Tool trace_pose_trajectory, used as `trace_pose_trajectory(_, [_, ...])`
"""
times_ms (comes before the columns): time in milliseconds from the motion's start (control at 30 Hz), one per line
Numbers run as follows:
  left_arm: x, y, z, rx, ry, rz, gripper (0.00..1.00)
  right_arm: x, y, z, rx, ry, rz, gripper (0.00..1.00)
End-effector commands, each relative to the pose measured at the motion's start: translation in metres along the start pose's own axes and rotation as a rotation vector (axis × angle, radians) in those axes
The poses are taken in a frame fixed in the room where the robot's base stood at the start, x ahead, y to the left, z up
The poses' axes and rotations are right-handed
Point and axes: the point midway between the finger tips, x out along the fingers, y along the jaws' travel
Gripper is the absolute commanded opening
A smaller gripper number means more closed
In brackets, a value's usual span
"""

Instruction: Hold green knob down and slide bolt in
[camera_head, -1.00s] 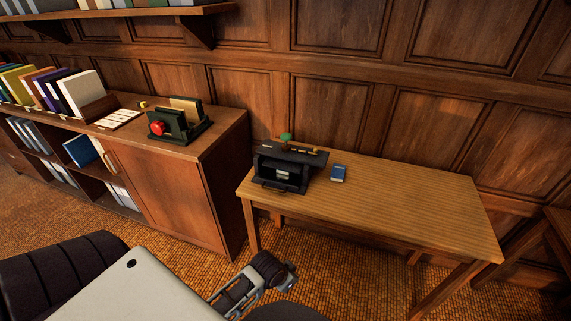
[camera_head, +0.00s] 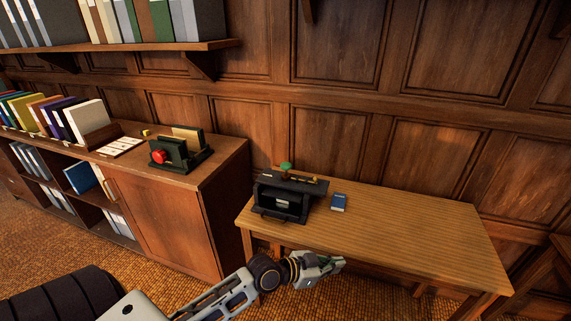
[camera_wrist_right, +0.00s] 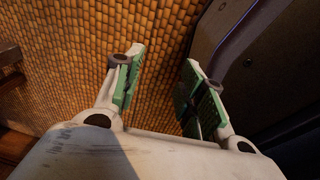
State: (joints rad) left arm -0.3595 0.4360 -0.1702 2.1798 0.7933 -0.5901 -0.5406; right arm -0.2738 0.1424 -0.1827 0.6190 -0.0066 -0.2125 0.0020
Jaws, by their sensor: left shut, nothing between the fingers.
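The green knob (camera_head: 286,166) sits on top of a dark box-like device (camera_head: 268,207) at the left end of the wooden table. A small brass-coloured piece, perhaps the bolt (camera_head: 315,180), lies along the device's top; its details are too small to tell. My left gripper (camera_head: 338,262) is shut and empty, in front of the table's front edge and apart from the device. My right gripper (camera_wrist_right: 160,82) shows in the right wrist view, open and empty, with green finger pads over the woven floor.
The table's right part is clear. A wooden cabinet (camera_head: 165,215) with books and a dark holder with a red round piece (camera_head: 159,157) stands at left.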

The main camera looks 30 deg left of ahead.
Motion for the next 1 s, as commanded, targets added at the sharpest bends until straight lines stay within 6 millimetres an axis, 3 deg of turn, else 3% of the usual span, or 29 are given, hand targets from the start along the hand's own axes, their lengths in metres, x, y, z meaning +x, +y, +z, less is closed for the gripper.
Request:
trace_pose_trajectory(367, [0.000, -0.044, -0.044, 0.037, 0.218, -0.073, 0.00, 0.000, 0.017, 0.003, -0.007, -0.003, 0.017, 0.40])
trace_pose_trajectory(667, [-0.008, -0.093, -0.068, 0.045, 0.353, -0.188, 0.00, 0.000, 0.009, 0.001, -0.004, -0.001, 0.009, 0.40])
trace_pose_trajectory(1000, [-0.028, -0.162, -0.086, 0.044, 0.462, -0.374, 0.00, 0.000, -0.002, -0.001, 0.001, 0.001, -0.002, 0.40])
